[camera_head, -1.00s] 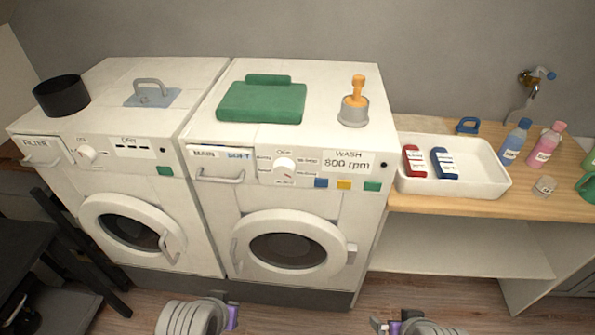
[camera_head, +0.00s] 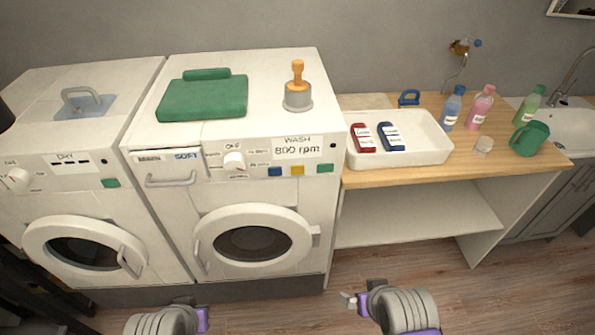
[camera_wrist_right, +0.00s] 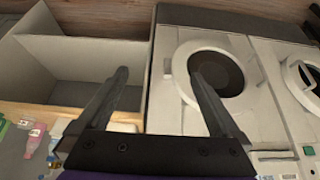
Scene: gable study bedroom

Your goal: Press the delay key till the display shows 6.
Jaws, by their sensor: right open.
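The washing machine (camera_head: 262,205) stands in the middle of the head view; its display (camera_head: 296,149) reads "WASH 800 rpm". Below the display are a blue key (camera_head: 274,172), a yellow key (camera_head: 297,170) and a green key (camera_head: 325,168); I cannot read which is delay. A white dial (camera_head: 234,161) is left of them. My right gripper (camera_head: 350,302) is low in front of the washer, open and empty, apart from the keys; its spread fingers show in the right wrist view (camera_wrist_right: 160,78). My left gripper (camera_head: 203,318) is at the bottom edge, its fingers not clearly visible.
A dryer (camera_head: 70,190) with its own green key (camera_head: 110,183) stands left. A wooden counter (camera_head: 400,178) with a white tray (camera_head: 435,155), bottles and a green mug (camera_head: 528,138) is right. The washer top holds a green folded thing (camera_head: 203,97) and an orange-handled tool (camera_head: 298,75). Floor ahead is clear.

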